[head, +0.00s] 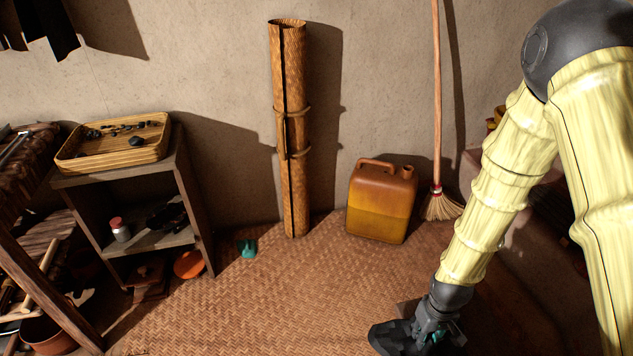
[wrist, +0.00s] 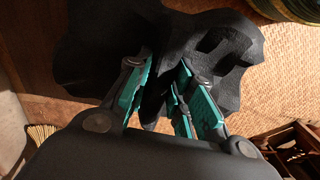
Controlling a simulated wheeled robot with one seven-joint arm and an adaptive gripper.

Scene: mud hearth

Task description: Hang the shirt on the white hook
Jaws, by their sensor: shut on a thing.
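My gripper (head: 428,332) is low at the bottom right of the head view, over the woven floor. In the wrist view its teal-padded fingers (wrist: 165,80) are closed on black cloth, which I take to be the shirt (wrist: 215,45). The shirt is bunched and spreads beyond and to both sides of the fingers. In the head view part of the shirt (head: 390,338) shows left of the gripper. Its full shape is hidden. I see no white hook in either view.
Dark cloth (head: 45,28) hangs on the wall at upper left. A shelf (head: 185,185) bears a woven tray (head: 160,150). A rolled mat (head: 290,130), a jerrycan (head: 382,200) and a broom (head: 437,120) stand along the wall. The floor mat (head: 290,295) is mostly clear.

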